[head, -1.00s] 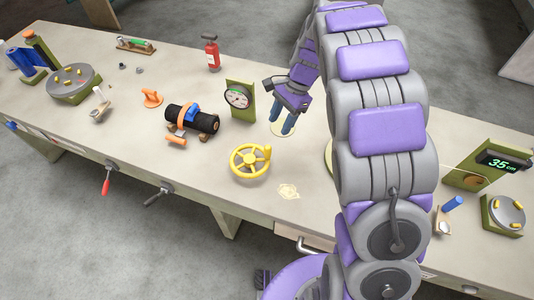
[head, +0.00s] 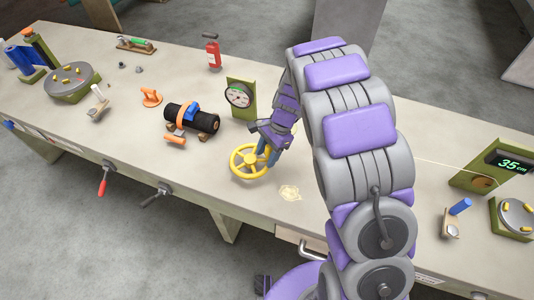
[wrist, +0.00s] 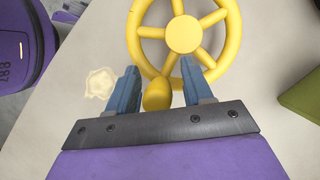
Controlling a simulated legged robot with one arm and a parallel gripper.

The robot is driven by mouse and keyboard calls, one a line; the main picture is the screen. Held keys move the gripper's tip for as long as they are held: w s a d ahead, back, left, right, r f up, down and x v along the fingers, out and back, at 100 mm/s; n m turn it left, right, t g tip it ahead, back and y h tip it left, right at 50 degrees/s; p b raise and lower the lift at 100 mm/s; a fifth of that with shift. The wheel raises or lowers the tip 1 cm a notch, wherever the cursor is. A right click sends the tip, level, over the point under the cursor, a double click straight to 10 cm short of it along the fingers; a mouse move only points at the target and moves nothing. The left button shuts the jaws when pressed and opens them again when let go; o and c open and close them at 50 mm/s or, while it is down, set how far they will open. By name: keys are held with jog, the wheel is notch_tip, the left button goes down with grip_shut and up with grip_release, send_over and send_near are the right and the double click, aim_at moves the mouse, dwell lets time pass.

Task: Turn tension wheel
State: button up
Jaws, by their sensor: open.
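The yellow tension wheel (head: 248,161) lies flat near the front edge of the bench, with several spokes and a hub. It fills the upper middle of the wrist view (wrist: 182,34). Its yellow knob (wrist: 157,95) stands on the rim. My gripper (head: 268,152) is at the right side of the wheel, fingers pointing down. In the wrist view my gripper (wrist: 162,88) is open, with one blue finger on each side of the knob and a gap visible on both sides.
A gauge (head: 239,95) on a green stand is behind the wheel. A black roll (head: 191,118) with an orange strap lies to its left. A pale patch (head: 290,193) is on the bench at right. A display reading 35 cm (head: 510,162) stands far right.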

grip_shut()
dwell(0.4)
